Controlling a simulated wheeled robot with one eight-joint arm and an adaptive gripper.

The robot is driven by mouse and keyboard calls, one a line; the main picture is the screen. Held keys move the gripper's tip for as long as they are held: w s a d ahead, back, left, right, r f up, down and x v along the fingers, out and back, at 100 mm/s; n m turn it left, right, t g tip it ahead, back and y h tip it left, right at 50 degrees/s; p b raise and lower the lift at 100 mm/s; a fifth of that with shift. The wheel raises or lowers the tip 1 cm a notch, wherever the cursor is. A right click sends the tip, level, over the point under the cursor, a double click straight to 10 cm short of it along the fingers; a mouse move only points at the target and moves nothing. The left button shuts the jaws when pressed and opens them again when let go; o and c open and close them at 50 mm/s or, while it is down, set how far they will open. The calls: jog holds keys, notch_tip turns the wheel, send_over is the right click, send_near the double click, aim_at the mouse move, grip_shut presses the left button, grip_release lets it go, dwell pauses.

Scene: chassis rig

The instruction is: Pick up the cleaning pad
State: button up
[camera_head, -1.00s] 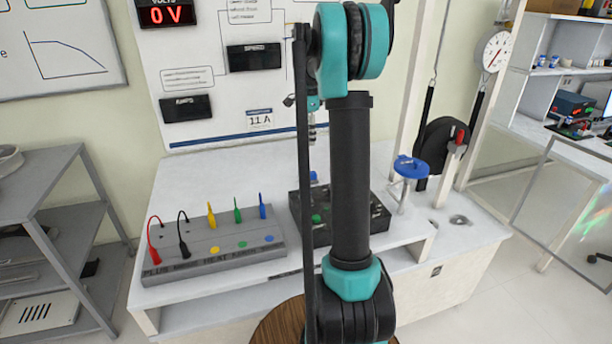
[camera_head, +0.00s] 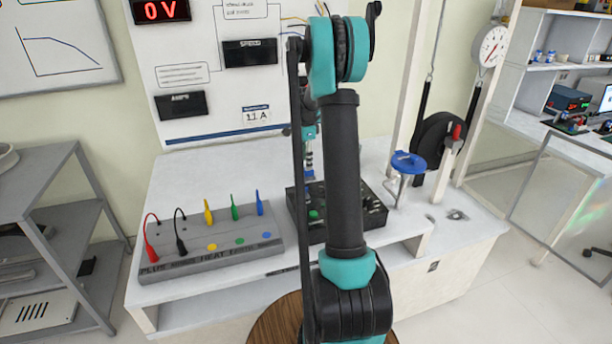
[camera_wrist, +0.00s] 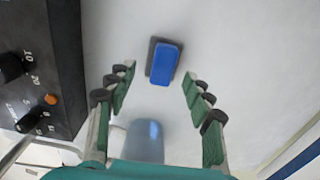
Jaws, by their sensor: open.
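The cleaning pad, apparently the small blue block with a dark grey backing (camera_wrist: 165,64), lies on the pale surface in the wrist view. My gripper (camera_wrist: 159,73) is open, with its green-lined fingers to the left and right of the pad in the picture. The fingertips look apart from the pad, and nothing is between them in their grip. In the head view my arm hides most of the gripper, and I cannot make out the pad there.
A black box with knobs (camera_wrist: 40,75) stands left of the gripper in the wrist view. A blurred bluish cylinder (camera_wrist: 145,142) shows below the fingers. In the head view, a grey board with coloured plugs (camera_head: 215,250) and a blue-topped clamp (camera_head: 407,162) stand on the white bench (camera_head: 180,185).

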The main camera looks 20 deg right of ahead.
jog(key=f, duration=0.4)
jog(key=shift+w+d+f, duration=0.15)
jog(key=shift+w+f, duration=0.1)
jog(key=shift+w, duration=0.05)
grip_shut()
jog(key=shift+r, duration=0.1)
notch_tip(320, 180, up, 20)
dwell(0.6)
